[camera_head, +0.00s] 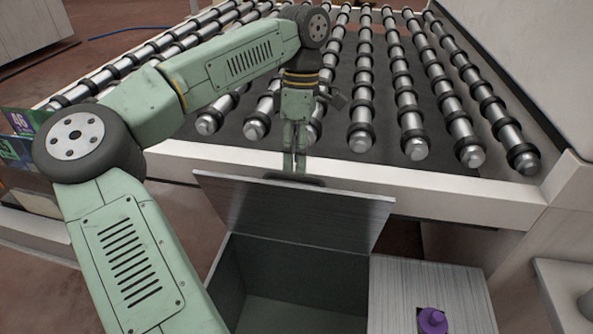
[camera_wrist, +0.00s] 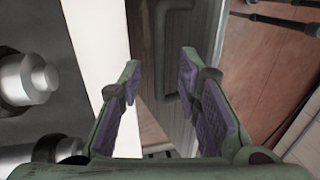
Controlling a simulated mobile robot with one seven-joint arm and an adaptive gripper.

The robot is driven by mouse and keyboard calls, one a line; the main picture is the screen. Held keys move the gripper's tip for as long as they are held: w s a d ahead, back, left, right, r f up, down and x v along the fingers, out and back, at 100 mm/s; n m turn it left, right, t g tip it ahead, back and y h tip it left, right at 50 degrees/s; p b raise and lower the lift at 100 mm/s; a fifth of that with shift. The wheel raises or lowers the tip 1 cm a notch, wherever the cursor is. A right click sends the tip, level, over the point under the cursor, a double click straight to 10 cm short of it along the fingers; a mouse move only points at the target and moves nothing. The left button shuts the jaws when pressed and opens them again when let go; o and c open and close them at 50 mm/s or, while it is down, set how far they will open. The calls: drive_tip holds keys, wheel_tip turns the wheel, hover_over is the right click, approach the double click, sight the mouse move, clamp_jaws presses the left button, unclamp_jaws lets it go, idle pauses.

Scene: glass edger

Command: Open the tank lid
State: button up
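The tank lid (camera_head: 300,215) is a brushed-metal panel, raised and tilted up at the far side of the open tank (camera_head: 315,265). Its dark bar handle (camera_head: 295,179) shows at the lid's upper edge. In the wrist view the handle (camera_wrist: 159,50) lies in line with the gap between my fingers. My gripper (camera_head: 294,168) points down at the handle from above. The wrist view shows my gripper (camera_wrist: 160,62) with its purple-padded fingers apart and nothing clamped between them. I cannot tell whether a finger touches the handle.
A roller conveyor (camera_head: 365,90) with a pale front rail (camera_head: 400,180) stands right behind the lid, close to my gripper. A metal box top (camera_head: 400,300) with a purple knob (camera_head: 432,320) adjoins the tank on the right. A white machine wall (camera_head: 545,70) rises at far right.

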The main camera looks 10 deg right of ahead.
drive_tip(key=v, duration=0.7)
drive_tip(key=shift+w, duration=0.1)
